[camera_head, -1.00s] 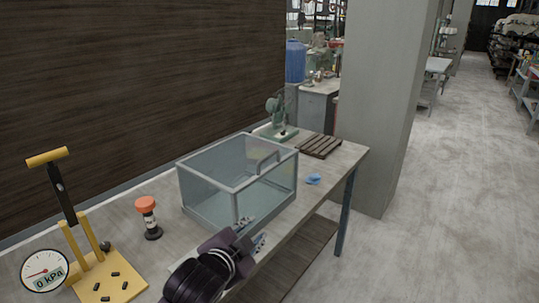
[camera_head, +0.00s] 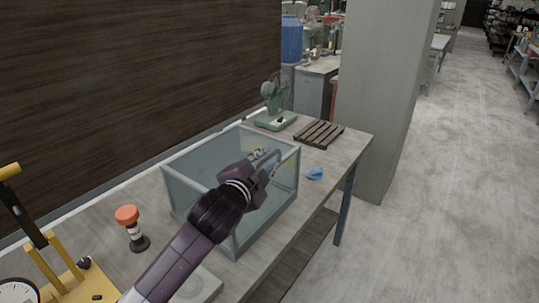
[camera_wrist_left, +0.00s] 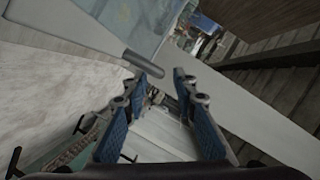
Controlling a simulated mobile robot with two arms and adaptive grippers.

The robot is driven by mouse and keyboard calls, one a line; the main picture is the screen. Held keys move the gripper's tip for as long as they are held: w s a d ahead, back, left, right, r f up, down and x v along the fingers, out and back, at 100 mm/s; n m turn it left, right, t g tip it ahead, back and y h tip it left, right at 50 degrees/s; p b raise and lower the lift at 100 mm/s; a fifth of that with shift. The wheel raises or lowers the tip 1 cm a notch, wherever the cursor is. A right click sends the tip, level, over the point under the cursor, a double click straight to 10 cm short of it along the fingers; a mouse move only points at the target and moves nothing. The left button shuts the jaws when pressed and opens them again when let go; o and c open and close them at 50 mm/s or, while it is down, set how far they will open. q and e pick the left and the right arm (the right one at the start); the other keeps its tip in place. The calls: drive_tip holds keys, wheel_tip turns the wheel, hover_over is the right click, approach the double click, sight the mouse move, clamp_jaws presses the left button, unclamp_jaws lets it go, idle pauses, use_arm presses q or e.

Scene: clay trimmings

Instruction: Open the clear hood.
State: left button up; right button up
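The clear hood (camera_head: 200,163) is a see-through box with a grey-green frame, standing down on the table. Its bar handle (camera_head: 273,168) is near the right front, partly hidden by my gripper. My left gripper (camera_head: 262,157) is over the hood's front right, at the handle. In the left wrist view my two blue-padded fingers (camera_wrist_left: 166,72) are apart, with nothing clearly held. The grey handle bar (camera_wrist_left: 141,62) is close to the left fingertip there; contact cannot be told. My right gripper is in neither view.
On the table, an orange-topped stand (camera_head: 130,225) and a yellow press (camera_head: 65,275) are at left. A pillar (camera_head: 385,100) stands behind the table.

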sight(268, 159)
use_arm(q)
drive_tip(key=x, duration=0.3)
drive_tip(key=shift+w+d, duration=0.1)
drive_tip(key=shift+w, duration=0.2)
drive_tip(key=shift+f, duration=0.1)
drive_tip(key=shift+c, duration=1.1)
drive_tip(key=c, duration=0.5)
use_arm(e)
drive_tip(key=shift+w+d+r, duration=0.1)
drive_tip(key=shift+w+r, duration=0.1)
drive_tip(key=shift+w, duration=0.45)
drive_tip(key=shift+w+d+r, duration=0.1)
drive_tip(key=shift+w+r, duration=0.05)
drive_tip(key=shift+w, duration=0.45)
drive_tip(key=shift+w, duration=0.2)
